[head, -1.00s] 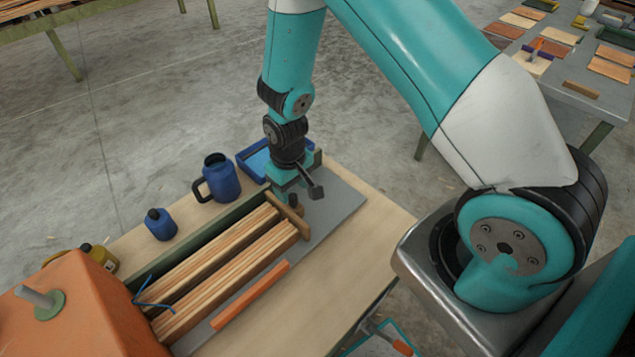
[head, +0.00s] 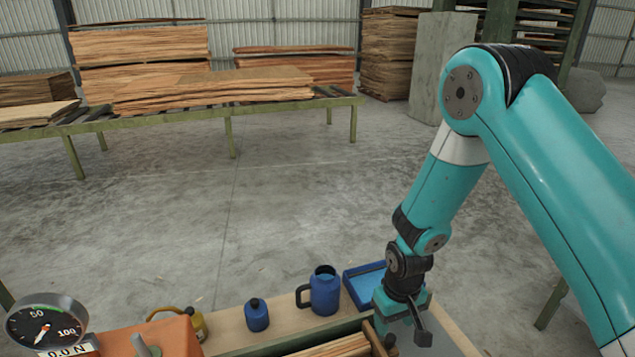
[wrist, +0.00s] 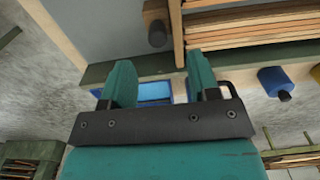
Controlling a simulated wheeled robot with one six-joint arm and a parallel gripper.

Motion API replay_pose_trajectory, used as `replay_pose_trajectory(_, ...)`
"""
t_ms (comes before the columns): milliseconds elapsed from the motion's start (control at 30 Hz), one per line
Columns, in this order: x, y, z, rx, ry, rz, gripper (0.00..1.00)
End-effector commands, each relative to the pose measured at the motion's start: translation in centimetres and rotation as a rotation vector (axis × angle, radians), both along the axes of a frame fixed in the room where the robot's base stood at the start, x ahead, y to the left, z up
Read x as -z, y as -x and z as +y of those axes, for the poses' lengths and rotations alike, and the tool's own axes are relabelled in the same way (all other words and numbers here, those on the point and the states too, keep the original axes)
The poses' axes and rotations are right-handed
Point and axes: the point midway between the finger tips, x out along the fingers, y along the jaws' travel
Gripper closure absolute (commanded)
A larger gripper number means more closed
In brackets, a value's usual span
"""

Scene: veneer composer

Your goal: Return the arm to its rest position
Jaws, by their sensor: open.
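My gripper (head: 402,312) is at the right end of the bench, over the grey plate beside the wood strips. In the wrist view my gripper (wrist: 160,85) shows two teal fingers spread apart with nothing between them. Part of the blue tray (wrist: 152,92) shows beyond the gap between the fingers. My teal arm reaches down from the right in the head view, bent at the elbow. The fingertips themselves are hard to make out in the head view.
A blue mug (head: 324,292), a blue bottle (head: 257,315) and the blue tray (head: 362,284) stand close left of my gripper. Wood strips (head: 340,346) lie in front. A dial gauge (head: 45,325) is at lower left. The floor behind is clear up to a roller table (head: 228,112) with veneer stacks.

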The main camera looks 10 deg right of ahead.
Motion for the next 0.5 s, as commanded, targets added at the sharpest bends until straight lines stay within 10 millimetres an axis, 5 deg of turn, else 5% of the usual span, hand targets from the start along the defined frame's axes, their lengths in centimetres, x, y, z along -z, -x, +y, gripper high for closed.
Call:
replay_pose_trajectory(267,-12.4,2.2,4.1,-0.074,-0.141,-0.036,0.45)
replay_pose_trajectory(500,-23.5,9.8,7.0,-0.221,-0.273,-0.056,0.45)
